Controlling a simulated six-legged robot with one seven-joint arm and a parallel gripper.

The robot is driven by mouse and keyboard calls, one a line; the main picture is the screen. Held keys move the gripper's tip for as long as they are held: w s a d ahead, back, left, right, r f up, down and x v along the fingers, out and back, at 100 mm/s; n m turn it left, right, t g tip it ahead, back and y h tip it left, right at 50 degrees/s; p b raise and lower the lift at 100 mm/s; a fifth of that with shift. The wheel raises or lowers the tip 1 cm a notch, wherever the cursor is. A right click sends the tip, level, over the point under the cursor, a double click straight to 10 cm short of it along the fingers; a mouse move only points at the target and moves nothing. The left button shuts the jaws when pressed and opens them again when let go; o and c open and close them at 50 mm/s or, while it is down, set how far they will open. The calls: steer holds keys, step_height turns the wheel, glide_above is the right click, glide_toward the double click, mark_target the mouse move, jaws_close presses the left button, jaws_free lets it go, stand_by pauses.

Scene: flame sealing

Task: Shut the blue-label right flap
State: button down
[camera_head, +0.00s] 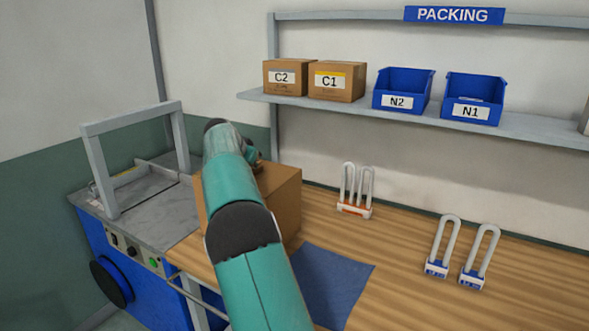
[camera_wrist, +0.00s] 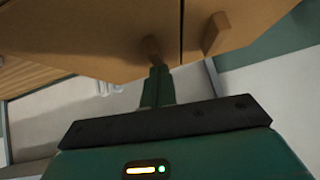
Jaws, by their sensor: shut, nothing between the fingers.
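A cardboard box (camera_head: 283,203) stands on the wooden bench beside the grey machine, partly hidden behind my arm. In the wrist view, brown cardboard (camera_wrist: 85,30) fills the top, with a dark seam running through it. Two small brown tabs stick out from the cardboard, a left tab (camera_wrist: 152,48) and a right tab (camera_wrist: 215,33). My gripper (camera_wrist: 158,73) is shut and empty, its tips close to the left tab; I cannot tell if they touch. No blue label shows on the cardboard, so I cannot tell which panel is the right flap.
A grey machine with an upright frame (camera_head: 86,160) stands left of the box. A blue mat (camera_head: 335,280) lies in front. Orange-based (camera_head: 355,210) and blue-based looped items (camera_head: 437,268) stand to the right. A shelf (camera_head: 540,128) with boxes and bins hangs above.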

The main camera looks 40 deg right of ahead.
steer(key=v, duration=1.3)
steer(key=shift+a+r, duration=0.2)
steer(key=shift+a, duration=0.05)
steer(key=shift+s+a, duration=0.1)
steer(key=shift+a, duration=0.05)
